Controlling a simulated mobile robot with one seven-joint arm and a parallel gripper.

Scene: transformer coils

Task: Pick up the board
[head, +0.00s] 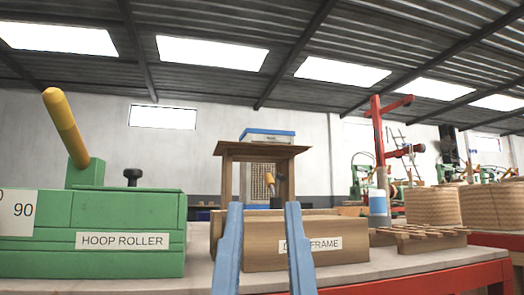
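My gripper (264,205) shows as two blue fingers rising from the bottom edge of the head view. The fingers are spread apart with nothing seen held between them. Behind them lies a wooden block (262,255) with a label ending in "FRAME"; the right finger hides part of the label. A small wooden stand (228,178) with a flat top board (262,148) rises behind it. A flat slatted wooden piece (425,232) lies to the right on the bench. I cannot tell for certain which of these is the board.
A green hoop roller (130,250) with a yellow handle stands at left. A blue-and-white box (267,135) sits on the stand. A blue-and-white bottle (377,207) and wound tan coils (433,207) stand at right. The red-edged bench (400,265) has bare space front right.

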